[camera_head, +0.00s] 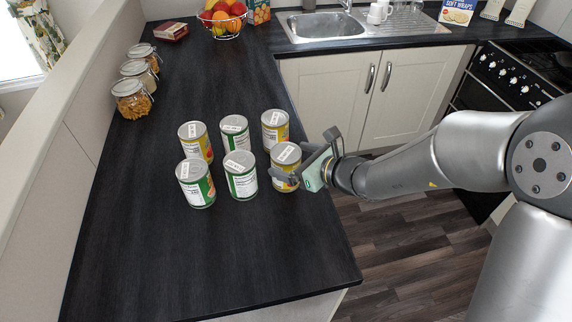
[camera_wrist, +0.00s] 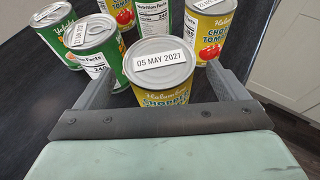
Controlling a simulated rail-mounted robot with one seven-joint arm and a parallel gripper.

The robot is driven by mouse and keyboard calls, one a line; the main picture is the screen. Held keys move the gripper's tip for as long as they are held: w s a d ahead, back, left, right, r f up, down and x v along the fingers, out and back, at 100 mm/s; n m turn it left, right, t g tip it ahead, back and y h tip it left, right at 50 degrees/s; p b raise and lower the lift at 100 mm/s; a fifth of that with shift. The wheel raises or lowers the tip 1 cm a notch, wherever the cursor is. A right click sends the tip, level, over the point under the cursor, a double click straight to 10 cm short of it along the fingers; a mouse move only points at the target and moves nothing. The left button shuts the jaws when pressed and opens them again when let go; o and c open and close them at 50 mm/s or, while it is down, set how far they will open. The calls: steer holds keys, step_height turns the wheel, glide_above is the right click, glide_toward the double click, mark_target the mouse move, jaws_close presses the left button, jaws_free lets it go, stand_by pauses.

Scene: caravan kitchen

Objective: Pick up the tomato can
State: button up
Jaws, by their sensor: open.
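Several cans stand upright in two rows on the dark worktop. The nearest-right one, a yellow chopped-tomato can (camera_head: 285,160), has a date label on its lid; this can (camera_wrist: 160,70) reads "05 MAY 2027" in the wrist view. My gripper (camera_head: 304,156) is open, with one finger on either side of that can; the wrist view shows the gripper (camera_wrist: 158,84) too. I cannot tell whether either finger touches it. Two more yellow tomato cans stand at back right (camera_head: 275,130) and back left (camera_head: 207,144).
Green-labelled cans stand beside it (camera_head: 242,178), at front left (camera_head: 197,187) and in the back row (camera_head: 235,135). Glass jars (camera_head: 131,100) line the left wall. A sink (camera_head: 325,27) and fruit bowl (camera_head: 222,20) are at the back. The front worktop (camera_head: 220,255) is clear.

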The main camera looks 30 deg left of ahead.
steer(key=shift+x, duration=1.5)
steer(key=c, duration=1.2)
steer(key=shift+r, duration=0.1)
steer(key=shift+c, duration=1)
steer(key=shift+r, duration=0.1)
